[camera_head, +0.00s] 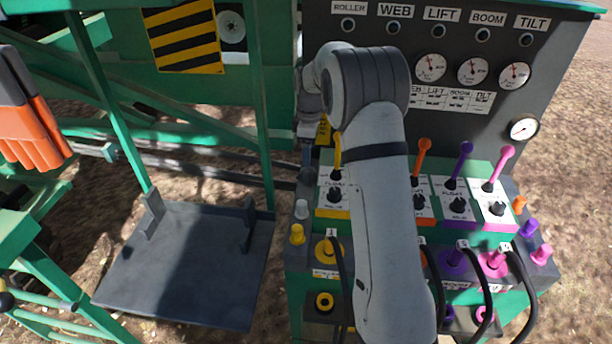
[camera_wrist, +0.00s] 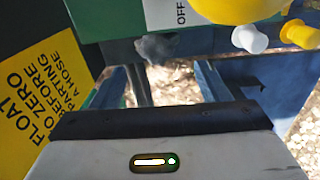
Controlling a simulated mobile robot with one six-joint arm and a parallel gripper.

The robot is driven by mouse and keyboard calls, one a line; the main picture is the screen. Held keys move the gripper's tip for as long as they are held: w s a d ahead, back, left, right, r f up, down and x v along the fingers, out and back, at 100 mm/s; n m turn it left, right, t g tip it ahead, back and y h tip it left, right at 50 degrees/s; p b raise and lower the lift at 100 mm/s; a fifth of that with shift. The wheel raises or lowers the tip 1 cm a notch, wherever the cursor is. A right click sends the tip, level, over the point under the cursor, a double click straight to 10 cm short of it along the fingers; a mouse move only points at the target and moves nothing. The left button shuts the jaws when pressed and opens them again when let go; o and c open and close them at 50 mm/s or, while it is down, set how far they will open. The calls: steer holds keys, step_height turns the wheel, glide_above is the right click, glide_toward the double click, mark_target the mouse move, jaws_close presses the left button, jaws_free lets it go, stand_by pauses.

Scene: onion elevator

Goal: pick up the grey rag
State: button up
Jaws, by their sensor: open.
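A small crumpled dark grey thing, which looks like the grey rag (camera_wrist: 157,47), shows at the upper middle of the wrist view, just under the green and white panel edge. My gripper (camera_wrist: 174,75) is open, with its two fingers apart and the rag beyond them, a little left of the middle of the gap. Nothing shows between the fingers. I cannot tell how far the rag is from the fingertips. In the head view my arm reaches to the left side of the console, and I cannot make out the rag there for certain.
The control console (camera_head: 465,190) with coloured levers, knobs and black hoses stands under and right of my arm. A dark platform (camera_head: 185,262) lies to the left. Orange gloves (camera_head: 35,125) hang at far left. A yellow warning label (camera_wrist: 40,105) is close beside my gripper.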

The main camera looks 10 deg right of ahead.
mark_target(308, 170)
steer(key=shift+w+f+n, duration=0.15)
steer(key=shift+w+f, duration=0.1)
steer(key=shift+f, duration=0.25)
steer(key=shift+w+f+n, duration=0.15)
steer(key=shift+w+f, duration=0.05)
steer(key=shift+f, duration=0.25)
step_height(308, 170, down, 7)
steer(key=shift+f+p, duration=0.15)
steer(key=shift+p, duration=0.55)
steer(key=c, duration=1.1)
steer(key=shift+c, duration=0.2)
step_height(308, 170, up, 10)
steer(key=shift+r+b, duration=0.1)
steer(key=shift+b, duration=0.8)
